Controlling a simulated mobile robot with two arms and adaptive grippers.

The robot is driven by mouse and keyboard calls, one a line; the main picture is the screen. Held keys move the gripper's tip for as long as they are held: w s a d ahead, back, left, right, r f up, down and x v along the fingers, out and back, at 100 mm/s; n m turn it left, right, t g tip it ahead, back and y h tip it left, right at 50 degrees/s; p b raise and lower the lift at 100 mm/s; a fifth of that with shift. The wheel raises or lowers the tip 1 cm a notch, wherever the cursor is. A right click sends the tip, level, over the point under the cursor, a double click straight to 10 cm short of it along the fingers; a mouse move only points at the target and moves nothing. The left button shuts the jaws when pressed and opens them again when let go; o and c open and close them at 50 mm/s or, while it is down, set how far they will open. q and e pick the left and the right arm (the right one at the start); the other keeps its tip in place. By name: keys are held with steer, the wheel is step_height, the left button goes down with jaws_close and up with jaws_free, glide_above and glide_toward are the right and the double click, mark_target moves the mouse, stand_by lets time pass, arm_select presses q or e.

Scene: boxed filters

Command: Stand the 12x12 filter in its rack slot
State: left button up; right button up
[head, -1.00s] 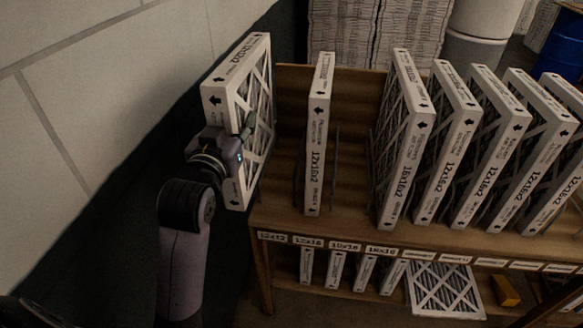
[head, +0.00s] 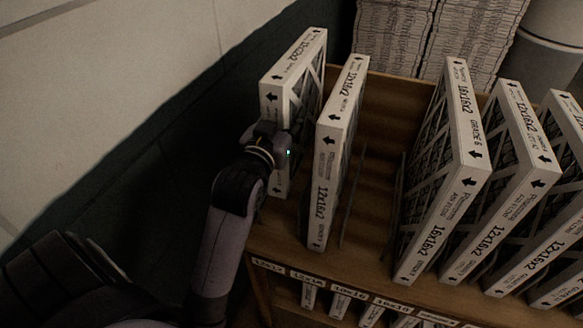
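The 12x12 filter (head: 290,75), a white-framed panel with a lattice face, is upright at the left end of the wooden rack (head: 385,115). My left gripper (head: 280,145) is shut on it, across its front edge about halfway down. The 12x12 label (head: 268,266) is at the left end of the shelf's front edge, below and in front of the filter. The filter's lower end is partly hidden by the arm and the neighbouring filter, and I cannot tell whether it touches the shelf. My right gripper is out of view.
A 12x16x2 filter (head: 327,165) stands close on the right of the held filter. Thin wire dividers (head: 352,200) and an empty gap lie right of it. Several more filters, including a 16x16x2 (head: 445,195), stand further right. A wall (head: 120,75) runs along the left.

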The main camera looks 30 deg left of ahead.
arm_select(q)
step_height(320, 180, down, 9)
steer(key=shift+w+f+b, duration=0.1)
steer(key=shift+b, duration=0.45)
steer(key=shift+f, duration=0.25)
step_height(320, 180, down, 4)
steer(key=shift+r+b, duration=0.2)
steer(key=shift+b, duration=0.1)
steer(key=shift+f, duration=0.2)
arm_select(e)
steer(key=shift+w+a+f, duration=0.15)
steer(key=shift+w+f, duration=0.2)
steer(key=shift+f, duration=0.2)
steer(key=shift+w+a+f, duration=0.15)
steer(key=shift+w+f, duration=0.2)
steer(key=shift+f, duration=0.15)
arm_select(q)
steer(key=shift+f, duration=0.1)
steer(key=o, duration=1.2)
steer(key=shift+o, duration=0.2)
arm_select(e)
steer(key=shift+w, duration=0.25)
